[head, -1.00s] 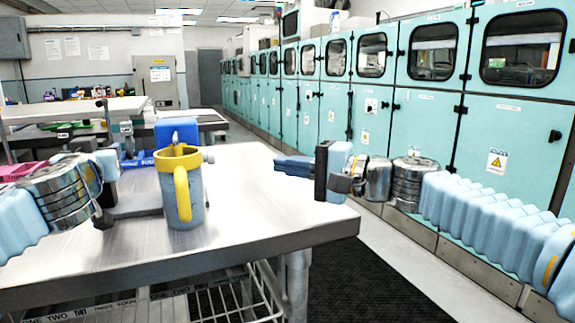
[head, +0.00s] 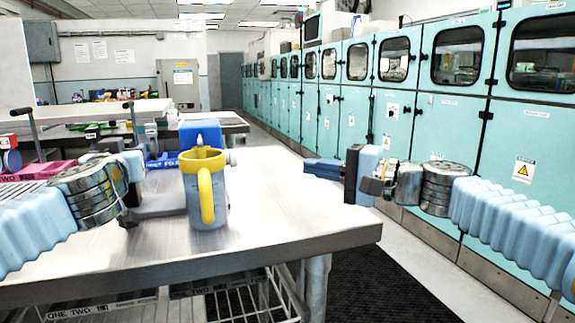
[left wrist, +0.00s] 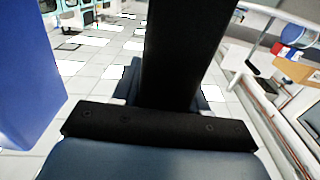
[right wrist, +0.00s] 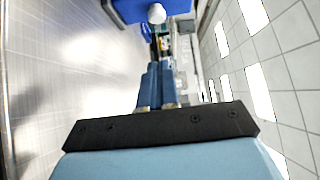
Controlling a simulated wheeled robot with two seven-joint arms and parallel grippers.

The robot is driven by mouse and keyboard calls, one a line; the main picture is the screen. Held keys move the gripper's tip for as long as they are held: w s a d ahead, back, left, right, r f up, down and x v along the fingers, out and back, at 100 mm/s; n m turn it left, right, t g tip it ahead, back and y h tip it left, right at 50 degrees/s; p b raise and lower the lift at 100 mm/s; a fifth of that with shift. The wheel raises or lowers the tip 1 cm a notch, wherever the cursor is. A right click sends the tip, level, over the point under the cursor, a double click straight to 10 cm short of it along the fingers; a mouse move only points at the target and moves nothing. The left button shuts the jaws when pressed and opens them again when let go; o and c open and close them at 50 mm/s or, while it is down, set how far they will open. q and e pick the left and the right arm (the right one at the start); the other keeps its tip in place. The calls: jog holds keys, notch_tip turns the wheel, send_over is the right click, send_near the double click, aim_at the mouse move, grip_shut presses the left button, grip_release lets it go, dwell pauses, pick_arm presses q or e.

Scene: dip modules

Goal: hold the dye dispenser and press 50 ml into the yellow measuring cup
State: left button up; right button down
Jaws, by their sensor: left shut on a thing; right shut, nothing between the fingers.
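The yellow measuring cup (head: 206,186), with a yellow rim and handle and a grey-blue body, stands upright on the metal table. The blue dye dispenser (head: 200,132) is right behind it, partly hidden by the cup; a small white knob juts from its right side. That knob also shows in the right wrist view (right wrist: 156,14). My left gripper (head: 158,160) is left of the dispenser. In the left wrist view it is shut on a black upright part (left wrist: 185,50), seemingly the dispenser's. My right gripper (head: 308,167) is shut and empty, right of the dispenser, pointing at it, apart. The cup's contents are hidden.
The metal table (head: 285,225) has bare room right of the cup. A pink rack (head: 40,170) is at the left. Teal cabinets (head: 440,130) line the right side. A dark mat (head: 365,285) lies on the floor.

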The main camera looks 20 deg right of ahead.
aim_at(231, 161)
jog(key=x, duration=0.8)
jog(key=shift+w+a, duration=0.2)
jog(key=shift+a, duration=0.05)
jog(key=a, duration=0.3)
jog(key=shift+w+a, duration=0.2)
jog(key=shift+w, duration=0.05)
jog(key=shift+a, duration=0.45)
jog(key=shift+w+a, duration=0.1)
jog(key=shift+a, duration=1.15)
pick_arm(q)
jog(key=shift+d, duration=0.1)
